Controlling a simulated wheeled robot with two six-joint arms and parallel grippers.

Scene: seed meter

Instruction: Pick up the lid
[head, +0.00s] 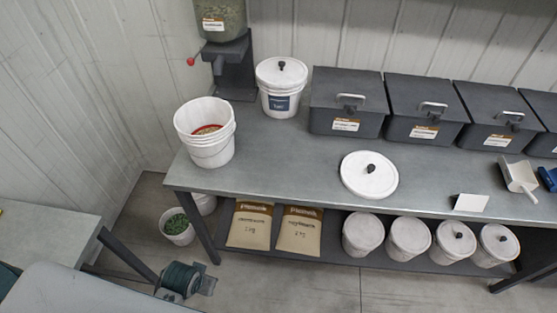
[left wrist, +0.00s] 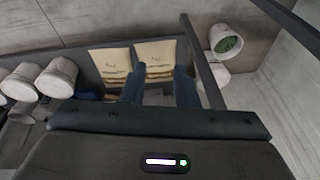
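At the bench's left end stands an open white bucket (head: 208,152) with reddish contents. Behind it stands a white bucket (head: 279,103) with its own knobbed lid on. My left gripper (left wrist: 158,78) shows in the left wrist view with two dark blue fingers apart and nothing between them. It faces the lower shelf and is well away from the lid. My right gripper is in neither view.
Dark bins (head: 348,92) line the bench's back. A white scoop (head: 520,177) and a blank card (head: 470,202) lie right of the lid. A seed dispenser (head: 236,68) stands at the back left. Paper bags (head: 250,225) and several lidded buckets (head: 362,236) sit on the lower shelf.

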